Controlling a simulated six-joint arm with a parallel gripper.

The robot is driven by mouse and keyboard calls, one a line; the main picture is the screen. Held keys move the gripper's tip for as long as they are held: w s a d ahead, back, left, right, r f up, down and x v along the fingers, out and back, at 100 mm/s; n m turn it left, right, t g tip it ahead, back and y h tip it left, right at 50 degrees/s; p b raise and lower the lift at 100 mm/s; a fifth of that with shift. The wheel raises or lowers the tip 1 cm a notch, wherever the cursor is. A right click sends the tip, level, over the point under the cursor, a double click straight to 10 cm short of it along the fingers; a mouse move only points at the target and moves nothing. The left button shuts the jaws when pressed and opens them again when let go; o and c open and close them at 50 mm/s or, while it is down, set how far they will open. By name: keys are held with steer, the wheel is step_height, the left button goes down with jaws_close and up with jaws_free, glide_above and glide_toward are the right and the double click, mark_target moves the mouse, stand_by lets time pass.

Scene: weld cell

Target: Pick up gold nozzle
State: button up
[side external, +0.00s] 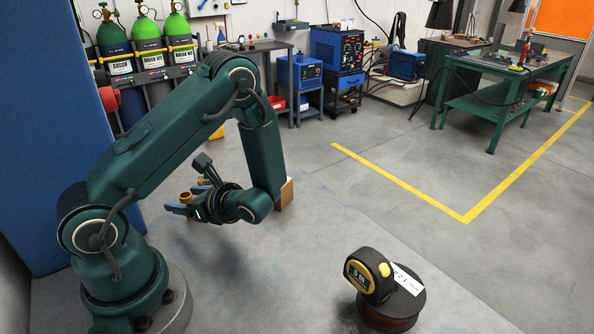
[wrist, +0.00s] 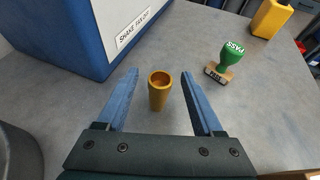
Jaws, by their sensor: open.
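The gold nozzle (wrist: 158,95) stands upright on the grey surface in the wrist view, its round open top facing up toward the camera. My gripper (wrist: 160,75) is open, with one blue finger to the left of the nozzle and one to the right. Clear gaps show between the nozzle and both fingers, so it is not gripped. In the side external view the nozzle (side external: 186,197) shows as a small gold piece by the blue fingers of my gripper (side external: 178,208), low over the floor. My wrist partly hides that area.
A green-handled stamp (wrist: 232,60) stands right of the nozzle. A blue box (wrist: 75,35) with a white label is at upper left, and a yellow item (wrist: 271,18) at upper right. Open floor lies right of my arm.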

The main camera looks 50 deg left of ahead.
steer(key=shift+x, duration=1.55)
steer(key=shift+c, duration=0.3)
jaws_close()
steer(key=shift+r, duration=0.1)
